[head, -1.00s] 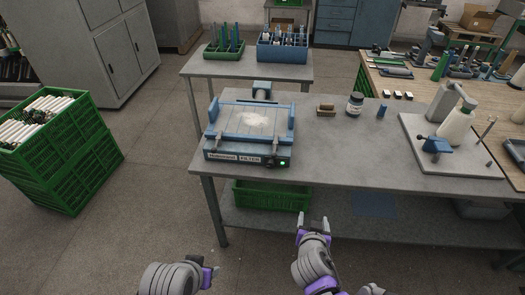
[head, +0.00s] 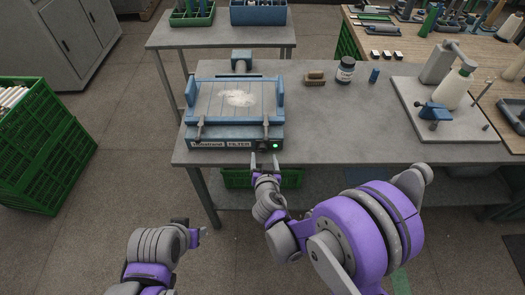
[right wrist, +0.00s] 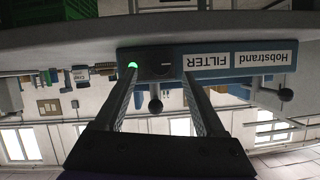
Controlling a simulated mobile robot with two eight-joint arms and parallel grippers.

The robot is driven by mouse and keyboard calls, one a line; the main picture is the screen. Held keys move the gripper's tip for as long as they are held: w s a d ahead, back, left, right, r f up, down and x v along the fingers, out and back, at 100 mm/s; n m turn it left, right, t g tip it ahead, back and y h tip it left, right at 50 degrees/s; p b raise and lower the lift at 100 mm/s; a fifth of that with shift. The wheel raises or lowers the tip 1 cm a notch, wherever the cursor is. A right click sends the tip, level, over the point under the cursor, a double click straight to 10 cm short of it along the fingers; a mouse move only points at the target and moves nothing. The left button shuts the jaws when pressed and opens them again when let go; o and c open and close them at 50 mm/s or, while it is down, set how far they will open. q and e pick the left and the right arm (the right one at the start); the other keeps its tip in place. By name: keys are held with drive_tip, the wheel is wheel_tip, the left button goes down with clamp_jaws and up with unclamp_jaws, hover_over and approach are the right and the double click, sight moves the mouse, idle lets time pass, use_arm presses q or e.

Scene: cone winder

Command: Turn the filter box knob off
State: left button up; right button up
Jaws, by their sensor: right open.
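The blue filter box (head: 236,101) stands on the grey table, with a whitish patch on its top screen. Its front panel carries the labels "Hobstrand" and "FILTER". A dark round knob (right wrist: 157,68) sits on this panel beside a lit green lamp (right wrist: 132,65); the lamp also shows in the head view (head: 275,146). My right gripper (head: 265,157) is open and empty just in front of the panel. In the upside-down right wrist view, the knob lies between its fingers (right wrist: 158,92), seemingly apart from them. My left gripper (head: 198,232) hangs low before the table; its opening is unclear.
The grey table (head: 335,128) holds a brown block (head: 315,78), a jar (head: 345,70), a blue cylinder (head: 374,75) and the cone winder base (head: 450,115).

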sight(262, 150)
drive_tip(key=shift+x, duration=2.35)
drive_tip(key=shift+c, duration=0.2)
clamp_jaws()
